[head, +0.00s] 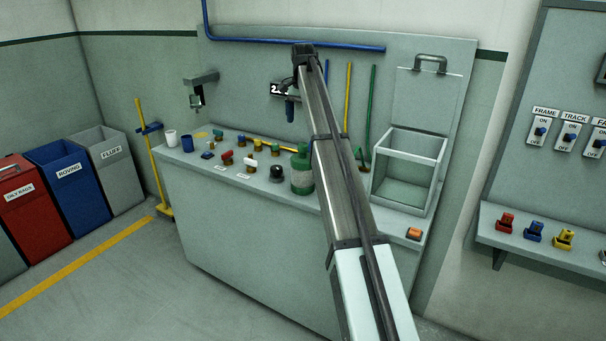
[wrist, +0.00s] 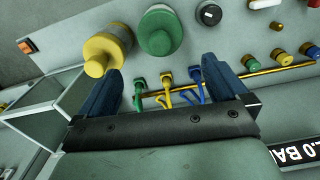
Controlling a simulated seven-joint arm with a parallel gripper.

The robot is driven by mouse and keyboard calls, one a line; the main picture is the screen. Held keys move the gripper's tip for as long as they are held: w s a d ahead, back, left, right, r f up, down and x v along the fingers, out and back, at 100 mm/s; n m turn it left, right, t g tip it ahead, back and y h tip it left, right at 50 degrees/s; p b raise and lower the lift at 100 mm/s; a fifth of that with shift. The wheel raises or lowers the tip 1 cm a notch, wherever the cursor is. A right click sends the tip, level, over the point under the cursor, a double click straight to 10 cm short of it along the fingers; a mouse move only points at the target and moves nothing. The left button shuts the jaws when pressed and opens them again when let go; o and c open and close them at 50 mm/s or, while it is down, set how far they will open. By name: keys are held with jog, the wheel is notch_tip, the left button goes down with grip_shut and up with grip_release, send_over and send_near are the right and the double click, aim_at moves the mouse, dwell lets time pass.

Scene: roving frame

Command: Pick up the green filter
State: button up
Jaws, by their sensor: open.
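The green filter (head: 302,172) is an upright green canister with a pale label on the grey bench, just left of my arm in the head view. In the wrist view it shows from above as a round green shape (wrist: 160,28) at the top, beyond my fingertips. My gripper (wrist: 162,82) is open and empty, with a blue finger on each side. In the head view my gripper (head: 289,106) is above and behind the bench items, partly hidden. It is apart from the filter.
A yellow canister (wrist: 105,48) stands beside the green one; my arm hides it in the head view. An open bin (head: 402,190) stands at the bench's right. A black knob (head: 276,173) and several small coloured parts are to the left. Tools hang on the wall behind.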

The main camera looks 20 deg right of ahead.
aim_at(303, 157)
notch_tip(303, 157, down, 14)
jog(key=shift+r, duration=0.15)
dwell(0.7)
jog(key=shift+c, duration=0.3)
jog(key=c, duration=1.3)
